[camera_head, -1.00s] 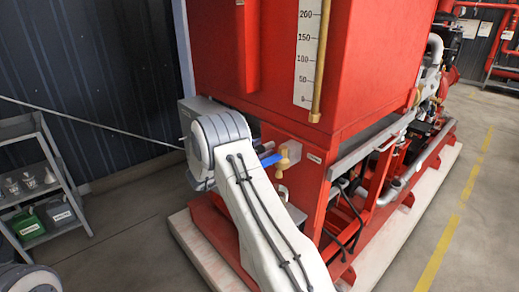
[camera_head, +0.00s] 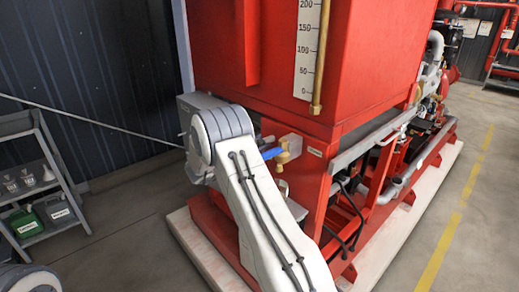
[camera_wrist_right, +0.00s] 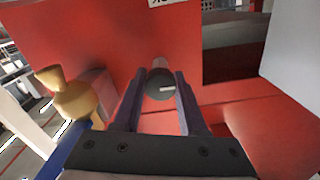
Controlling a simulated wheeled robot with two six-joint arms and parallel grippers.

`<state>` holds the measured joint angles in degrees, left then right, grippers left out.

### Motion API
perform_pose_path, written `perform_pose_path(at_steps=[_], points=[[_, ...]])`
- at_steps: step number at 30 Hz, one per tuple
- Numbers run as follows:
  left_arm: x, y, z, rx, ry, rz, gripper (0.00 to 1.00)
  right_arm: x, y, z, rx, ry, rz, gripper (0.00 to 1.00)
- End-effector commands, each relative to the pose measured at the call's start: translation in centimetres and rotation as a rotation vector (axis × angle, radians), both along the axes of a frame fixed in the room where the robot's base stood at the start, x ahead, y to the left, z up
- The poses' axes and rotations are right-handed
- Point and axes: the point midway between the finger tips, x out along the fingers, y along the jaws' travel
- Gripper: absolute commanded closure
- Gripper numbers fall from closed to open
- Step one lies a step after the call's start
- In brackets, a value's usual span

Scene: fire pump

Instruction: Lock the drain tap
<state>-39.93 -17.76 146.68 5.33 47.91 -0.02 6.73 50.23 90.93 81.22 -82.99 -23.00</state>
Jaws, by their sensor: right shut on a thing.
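The drain tap (camera_head: 284,157) is brass with a blue handle (camera_head: 272,153), low on the red tank front, just right of my right arm in the head view. In the right wrist view its brass body (camera_wrist_right: 76,103) is at the left, beside my gripper, with part of the blue handle (camera_wrist_right: 72,152) below it. My right gripper (camera_wrist_right: 160,75) is shut on a dark grey cylinder (camera_wrist_right: 160,90) with a small pale mark, in front of the red surface. My arm hides these fingers in the head view. My left gripper is out of view.
The red tank (camera_head: 290,60) carries a white level scale (camera_head: 308,55). A grey shelf (camera_head: 35,195) with glassware and green and dark containers stands left. Pipes and machinery run along the red frame at right. Floor with a yellow line (camera_head: 455,225) is clear.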

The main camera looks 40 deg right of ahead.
Motion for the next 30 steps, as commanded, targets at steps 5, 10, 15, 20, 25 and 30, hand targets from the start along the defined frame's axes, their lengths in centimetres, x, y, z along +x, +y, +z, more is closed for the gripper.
perform_pose_path(at_steps=[5, 10, 15, 20, 25, 30], points=[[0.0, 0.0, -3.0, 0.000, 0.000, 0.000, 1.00, 0.0, 0.0, -0.7, 0.013, -0.160, 0.000, 1.00], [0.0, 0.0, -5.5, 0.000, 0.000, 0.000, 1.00, 0.0, 0.0, -0.8, 0.026, -0.322, 0.000, 1.00], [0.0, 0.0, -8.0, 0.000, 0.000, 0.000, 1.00, -0.1, 0.1, -0.8, 0.038, -0.484, 0.000, 1.00], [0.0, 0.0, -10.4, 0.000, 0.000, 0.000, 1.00, -0.1, 0.1, -0.8, 0.050, -0.635, 0.000, 1.00], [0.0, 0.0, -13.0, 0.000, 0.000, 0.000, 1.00, -0.1, 0.1, -0.9, 0.062, -0.796, 0.000, 1.00], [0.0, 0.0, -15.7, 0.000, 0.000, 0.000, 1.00, -0.1, 0.1, -0.9, 0.076, -0.957, -0.001, 1.00]])
